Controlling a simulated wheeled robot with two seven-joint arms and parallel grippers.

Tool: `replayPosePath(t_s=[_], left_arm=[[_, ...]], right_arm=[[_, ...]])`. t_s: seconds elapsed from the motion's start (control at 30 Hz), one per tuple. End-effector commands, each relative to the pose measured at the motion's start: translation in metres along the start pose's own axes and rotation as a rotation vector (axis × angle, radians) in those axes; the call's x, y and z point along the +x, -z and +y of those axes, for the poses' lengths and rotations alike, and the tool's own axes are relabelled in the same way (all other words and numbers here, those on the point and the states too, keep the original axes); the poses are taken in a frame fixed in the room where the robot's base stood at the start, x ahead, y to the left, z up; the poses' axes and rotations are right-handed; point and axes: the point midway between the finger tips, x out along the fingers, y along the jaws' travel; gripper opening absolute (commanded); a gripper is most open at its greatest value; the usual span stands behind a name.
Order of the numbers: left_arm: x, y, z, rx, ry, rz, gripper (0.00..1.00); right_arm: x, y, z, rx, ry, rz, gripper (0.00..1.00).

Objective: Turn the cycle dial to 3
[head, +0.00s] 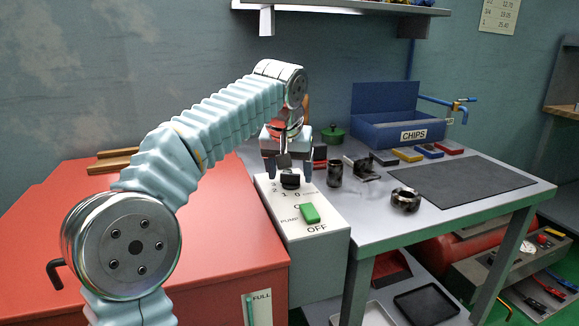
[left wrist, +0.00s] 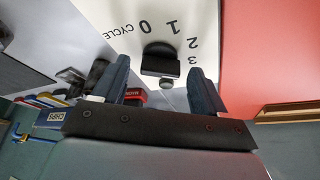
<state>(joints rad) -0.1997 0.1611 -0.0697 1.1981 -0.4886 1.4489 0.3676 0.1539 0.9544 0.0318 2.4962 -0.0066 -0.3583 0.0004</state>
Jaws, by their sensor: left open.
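The cycle dial is a black knob (head: 290,181) on the white top of the control box (head: 327,233). The printed 3, 2, 1, 0 run around it in the head view. In the left wrist view the dial (left wrist: 160,62) shows upside down beside the same numbers and the word CYCLE. I cannot tell for sure which number it points at. My left gripper (head: 289,170) is open above the dial. In the left wrist view its two dark fingers (left wrist: 160,78) stand apart, one on each side of the dial, with nothing held. My right gripper is not in view.
A green pump switch (head: 310,213) sits on the box in front of the dial. A red cabinet (head: 230,245) lies to the left. The grey bench (head: 440,228) on the right holds a blue chips bin (head: 385,112), black parts and a dark mat (head: 460,181).

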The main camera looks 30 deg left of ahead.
Motion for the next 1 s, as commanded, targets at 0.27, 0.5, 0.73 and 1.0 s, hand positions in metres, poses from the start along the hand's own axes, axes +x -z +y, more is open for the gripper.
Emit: replayPosePath(t_s=[0.27,0.5,0.73,1.0], left_arm=[[-0.036,0.001,0.001,-0.001,-0.002,0.005,0.72],[-0.099,0.001,0.002,0.0,-0.003,0.005,0.72],[-0.129,0.001,0.001,0.001,-0.001,0.002,0.72],[-0.138,0.0,0.0,0.0,0.0,0.0,0.72]], right_arm=[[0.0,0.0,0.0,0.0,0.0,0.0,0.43],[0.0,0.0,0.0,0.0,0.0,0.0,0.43],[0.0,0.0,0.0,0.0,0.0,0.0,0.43],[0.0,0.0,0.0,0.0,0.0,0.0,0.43]])
